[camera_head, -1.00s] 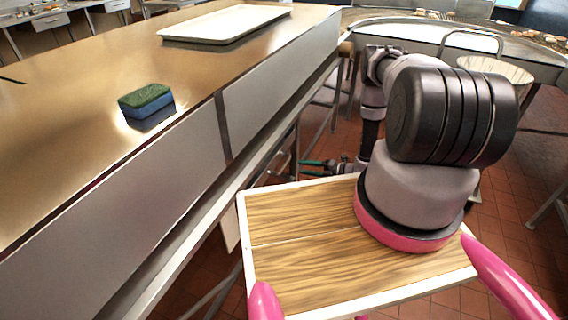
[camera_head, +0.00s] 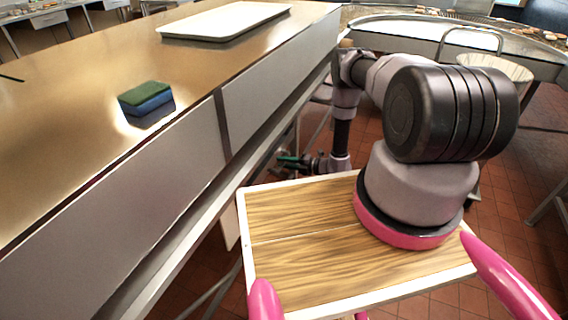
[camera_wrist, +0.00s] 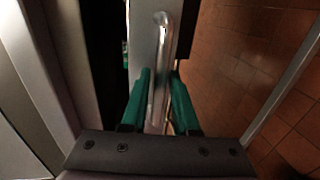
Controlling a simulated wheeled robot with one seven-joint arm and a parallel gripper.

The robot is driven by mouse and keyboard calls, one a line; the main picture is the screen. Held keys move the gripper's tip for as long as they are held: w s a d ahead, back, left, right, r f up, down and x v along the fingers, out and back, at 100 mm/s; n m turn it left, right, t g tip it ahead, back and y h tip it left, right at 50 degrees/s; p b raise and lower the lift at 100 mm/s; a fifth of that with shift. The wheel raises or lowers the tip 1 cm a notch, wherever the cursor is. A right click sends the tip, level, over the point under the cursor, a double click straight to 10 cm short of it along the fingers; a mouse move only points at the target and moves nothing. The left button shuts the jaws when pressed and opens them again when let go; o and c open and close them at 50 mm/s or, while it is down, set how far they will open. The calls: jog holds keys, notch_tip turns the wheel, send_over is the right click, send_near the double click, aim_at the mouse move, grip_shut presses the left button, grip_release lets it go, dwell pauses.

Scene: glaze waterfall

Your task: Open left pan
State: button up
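In the wrist view a shiny metal bar handle (camera_wrist: 163,35) runs along a narrow light-grey panel (camera_wrist: 140,30). Whether this panel is the left pan, I cannot tell. My gripper (camera_wrist: 160,76) has its two green fingers apart, one on each side of the handle's near part. I cannot tell whether they touch it. In the head view my gripper (camera_head: 283,159) is low beside the counter's side, below the worktop edge, with its fingers pointing left. The handle and panel are not clear in the head view.
A steel counter (camera_head: 60,110) fills the left side, with a green and blue sponge (camera_head: 146,98) and a white tray (camera_head: 225,21) on top. Tiled floor (camera_head: 505,200) is open on the right. A curved steel counter (camera_head: 400,32) stands behind my arm.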

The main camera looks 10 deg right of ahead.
grip_shut()
dwell(1.2)
